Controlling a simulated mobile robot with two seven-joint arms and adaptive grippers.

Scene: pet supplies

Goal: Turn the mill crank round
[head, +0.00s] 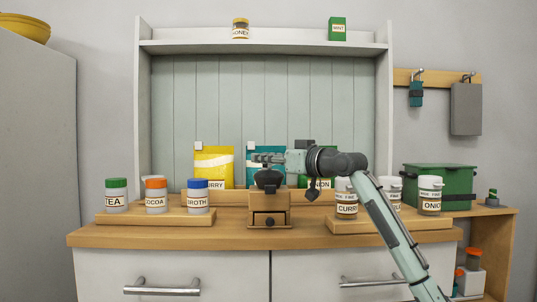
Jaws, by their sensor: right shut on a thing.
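The mill (258,206) is a small wooden box with a dark-knobbed drawer and a dark bowl-shaped top. It stands upright at the middle of the wooden counter. My right gripper (262,158) reaches in from the right, level, just above the mill's top. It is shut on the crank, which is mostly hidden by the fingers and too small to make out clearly. My left gripper is not in view.
Tea, cocoa and broth jars stand on a wooden riser (130,218) at left. Several labelled jars stand on a riser (400,226) at right, partly behind my arm. Bags stand behind the mill. A green box (455,180) is at the far right. Bare counter (230,236) lies in front.

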